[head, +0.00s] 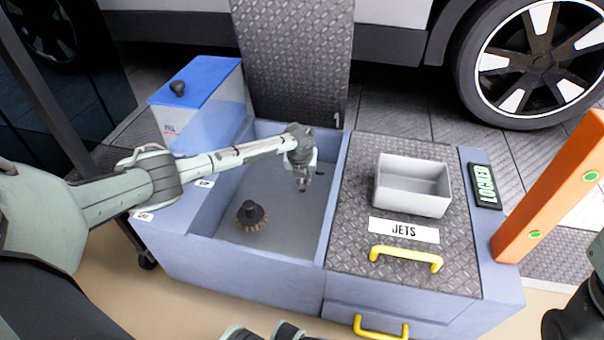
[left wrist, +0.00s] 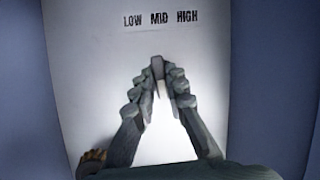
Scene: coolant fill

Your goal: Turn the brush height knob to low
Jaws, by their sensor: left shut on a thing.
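My left gripper (head: 303,186) reaches down into the grey basin of the blue bench. In the left wrist view its fingers (left wrist: 160,88) are shut on the small dark brush height knob (left wrist: 157,66). The knob's visible upper end stands below the word MID. The label LOW MID HIGH (left wrist: 160,20) is printed on the pale basin floor, with LOW at left and HIGH at right. The fingers hide most of the knob. In the head view the gripper covers the knob.
A round brush with a dark handle (head: 251,213) sits in the basin, left of my gripper. A blue-lidded box (head: 200,80) stands behind at left. Right of the basin are a grey open tray (head: 412,205), a JETS label (head: 404,230) and a yellow handle (head: 406,257). Basin walls surround the gripper.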

